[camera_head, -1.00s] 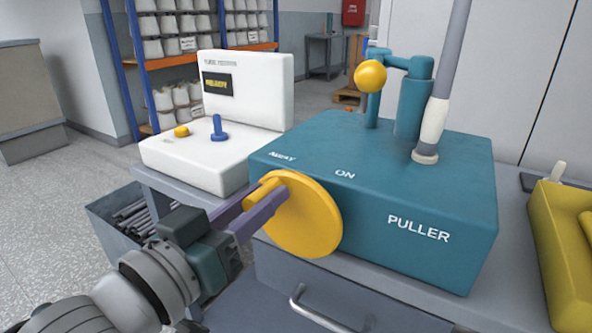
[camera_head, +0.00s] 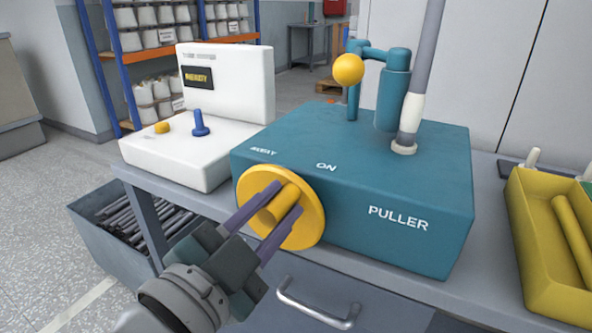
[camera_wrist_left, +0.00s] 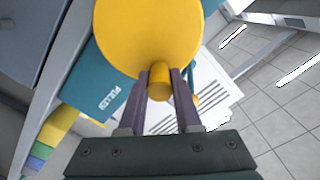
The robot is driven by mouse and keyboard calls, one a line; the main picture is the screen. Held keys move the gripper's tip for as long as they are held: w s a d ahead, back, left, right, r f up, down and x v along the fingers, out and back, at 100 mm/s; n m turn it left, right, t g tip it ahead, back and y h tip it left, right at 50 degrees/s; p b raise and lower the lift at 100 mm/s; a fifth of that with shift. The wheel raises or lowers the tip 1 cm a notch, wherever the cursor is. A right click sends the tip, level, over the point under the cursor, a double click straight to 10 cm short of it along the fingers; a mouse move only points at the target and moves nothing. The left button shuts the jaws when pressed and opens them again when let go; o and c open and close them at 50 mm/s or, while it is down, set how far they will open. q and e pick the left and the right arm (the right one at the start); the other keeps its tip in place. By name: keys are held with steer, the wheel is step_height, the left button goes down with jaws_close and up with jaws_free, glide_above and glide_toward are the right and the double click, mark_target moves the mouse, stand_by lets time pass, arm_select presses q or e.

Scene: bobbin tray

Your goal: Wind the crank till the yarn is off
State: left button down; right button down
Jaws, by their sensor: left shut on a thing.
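The crank is a yellow disc (camera_head: 310,212) with a yellow peg handle (camera_head: 268,214) on the front of the teal box marked PULLER (camera_head: 350,185). My left gripper (camera_head: 286,199) has its two purple fingers on either side of the handle, shut on it. In the left wrist view the handle (camera_wrist_left: 159,84) shows between the fingertips, with the disc (camera_wrist_left: 150,30) beyond. On the box stand a grey post with a white sleeve (camera_head: 411,118) and a teal arm with a yellow ball (camera_head: 348,69). I cannot make out any yarn. My right gripper is out of view.
A white unit (camera_head: 225,85) with a small display and a blue lever (camera_head: 199,122) stands left of the box. A yellow tray (camera_head: 530,245) is at the right. A grey bin of dark rods (camera_head: 105,232) is below left. A drawer handle (camera_head: 315,308) sits under the crank.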

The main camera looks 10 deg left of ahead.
mark_target(309, 220)
arm_select(q)
steer(key=shift+s+d+f+m+b, duration=0.15)
steer(key=shift+d+f+m+b, duration=0.4)
steer(key=shift+m, duration=1.05)
steer(key=shift+s+d+f+m+b, duration=0.1)
steer(key=shift+d+f+m+b, duration=0.1)
steer(key=shift+f+m+b, duration=1.05)
steer(key=shift+s+d+m+b, duration=0.15)
steer(key=shift+d+m+b, duration=0.3)
steer(key=shift+m, duration=1.5)
steer(key=c, duration=0.6)
jaws_free()
steer(key=v, duration=1)
steer(key=shift+p, duration=0.3)
steer(key=shift+a, duration=0.1)
